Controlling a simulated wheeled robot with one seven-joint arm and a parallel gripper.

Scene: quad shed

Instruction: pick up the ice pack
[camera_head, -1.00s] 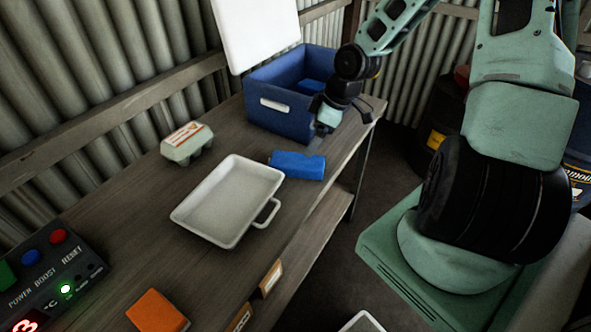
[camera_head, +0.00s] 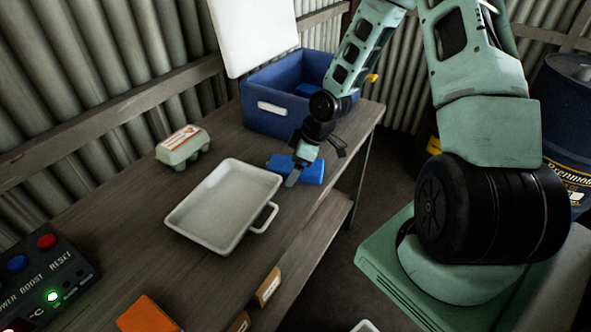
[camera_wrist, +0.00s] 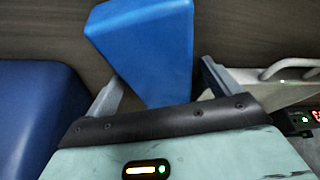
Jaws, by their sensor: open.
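The ice pack, a bright blue block (camera_head: 314,173), lies on the workbench between the white tray and the blue cool box, near the front edge. My gripper (camera_head: 297,172) is over its left part and hides some of it. In the wrist view the ice pack (camera_wrist: 148,50) shows beyond and between the two spread fingers of my gripper (camera_wrist: 158,96), its near end hidden by the gripper body. The fingers are open, with nothing held. I cannot tell whether they touch the pack.
The open blue cool box (camera_head: 262,122) stands behind, with another blue item (camera_head: 309,90) inside. The white tray (camera_head: 196,238) has a handle close to the pack. An egg carton (camera_head: 183,146), orange block (camera_head: 146,316) and control box (camera_head: 42,275) lie further left.

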